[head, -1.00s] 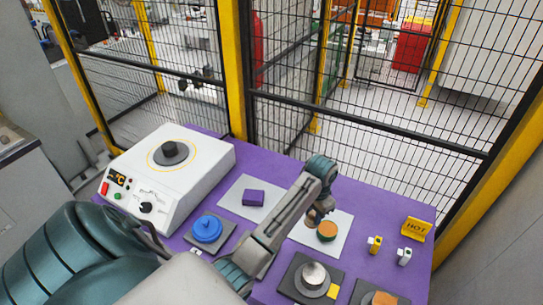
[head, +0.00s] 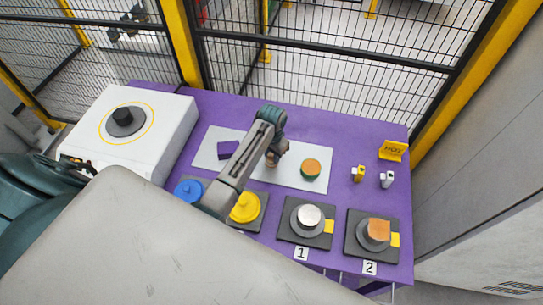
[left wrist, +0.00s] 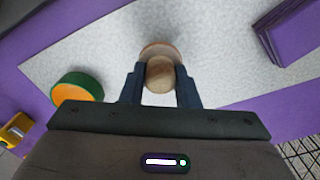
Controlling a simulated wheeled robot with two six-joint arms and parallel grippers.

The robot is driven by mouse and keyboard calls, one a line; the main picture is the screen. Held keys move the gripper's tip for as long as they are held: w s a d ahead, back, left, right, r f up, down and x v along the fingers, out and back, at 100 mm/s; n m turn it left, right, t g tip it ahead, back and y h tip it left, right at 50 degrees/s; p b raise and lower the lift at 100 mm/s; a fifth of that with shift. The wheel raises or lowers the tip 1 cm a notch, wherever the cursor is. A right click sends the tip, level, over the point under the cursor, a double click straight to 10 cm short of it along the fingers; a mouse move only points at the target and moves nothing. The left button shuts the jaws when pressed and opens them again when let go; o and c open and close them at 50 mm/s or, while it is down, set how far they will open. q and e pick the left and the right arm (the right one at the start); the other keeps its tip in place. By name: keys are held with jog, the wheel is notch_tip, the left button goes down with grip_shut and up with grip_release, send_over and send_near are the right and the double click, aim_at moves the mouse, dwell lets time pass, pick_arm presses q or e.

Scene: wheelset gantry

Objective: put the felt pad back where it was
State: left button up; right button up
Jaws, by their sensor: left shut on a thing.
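My left gripper (left wrist: 160,88) is shut on a round wooden knob (left wrist: 160,75). A pinkish-brown disc (left wrist: 160,48) shows behind the knob; I take this knobbed piece to be the felt pad. It is over the pale grey mat (head: 310,183); I cannot tell whether it touches it. In the head view the left gripper (head: 272,158) is between a purple block (head: 229,149) and an orange-topped green disc (head: 311,168), both on the mat. My right gripper is not in view.
A white hotplate unit (head: 165,130) stands at the left. Blue (head: 189,190) and yellow (head: 246,207) round pieces and two numbered stations (head: 308,218) (head: 376,232) line the front. A HOT sign (head: 393,150) and two small clips (head: 359,174) (head: 387,179) are at the right.

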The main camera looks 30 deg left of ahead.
pick_arm(q)
jog(key=shift+f, duration=1)
jog(key=shift+d+f, duration=0.1)
jog(key=shift+f, duration=0.05)
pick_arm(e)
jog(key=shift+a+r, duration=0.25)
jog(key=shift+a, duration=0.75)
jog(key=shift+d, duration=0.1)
pick_arm(q)
jog(key=o, duration=0.9)
jog(key=shift+f, duration=0.15)
jog(key=shift+o, duration=0.2)
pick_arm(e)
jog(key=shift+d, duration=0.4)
